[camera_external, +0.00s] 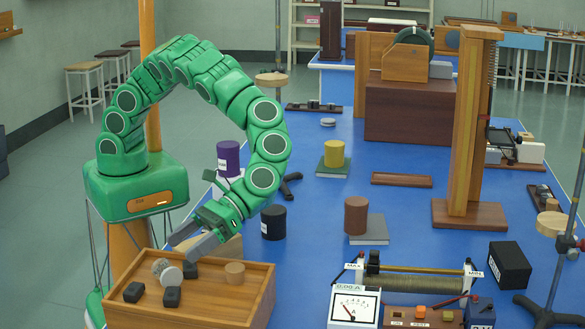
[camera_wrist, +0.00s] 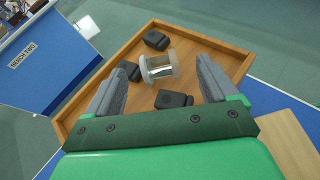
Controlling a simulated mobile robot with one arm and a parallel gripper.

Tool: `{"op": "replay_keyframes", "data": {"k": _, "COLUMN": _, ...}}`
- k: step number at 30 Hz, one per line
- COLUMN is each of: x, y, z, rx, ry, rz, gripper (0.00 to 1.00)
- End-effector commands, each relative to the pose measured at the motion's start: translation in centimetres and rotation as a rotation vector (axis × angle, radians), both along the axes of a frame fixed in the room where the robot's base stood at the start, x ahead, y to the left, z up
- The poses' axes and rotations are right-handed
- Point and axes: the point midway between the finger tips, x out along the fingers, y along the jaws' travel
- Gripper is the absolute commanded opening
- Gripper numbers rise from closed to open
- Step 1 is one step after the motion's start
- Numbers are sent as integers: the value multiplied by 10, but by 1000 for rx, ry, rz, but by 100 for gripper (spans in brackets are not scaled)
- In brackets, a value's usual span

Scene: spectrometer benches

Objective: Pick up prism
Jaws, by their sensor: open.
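A shiny, pale, spool-like piece with round ends, which I take to be the prism (camera_external: 168,271), lies in the wooden tray at the front left. In the wrist view the prism (camera_wrist: 158,66) has a clear or reflective middle and appears between my fingers. My gripper (camera_external: 181,247) is open and points down over the tray, seemingly just above the prism; it also shows in the wrist view (camera_wrist: 166,72). I see no contact between fingers and prism.
The wooden tray (camera_external: 226,306) has raised walls. A black jar (camera_external: 273,223) and a purple jar (camera_external: 228,158) stand beyond the tray.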

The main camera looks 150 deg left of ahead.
Motion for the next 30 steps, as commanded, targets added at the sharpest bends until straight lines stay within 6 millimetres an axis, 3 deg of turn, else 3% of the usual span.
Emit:
{"op": "replay_keyframes", "data": {"k": 21, "x": 6, "y": -59, "z": -27, "rx": 0, "ry": 5, "rz": 2, "gripper": 86}}
{"op": "replay_keyframes", "data": {"k": 30, "x": 7, "y": -65, "z": -30, "rx": 0, "ry": 3, "rz": 4, "gripper": 86}}
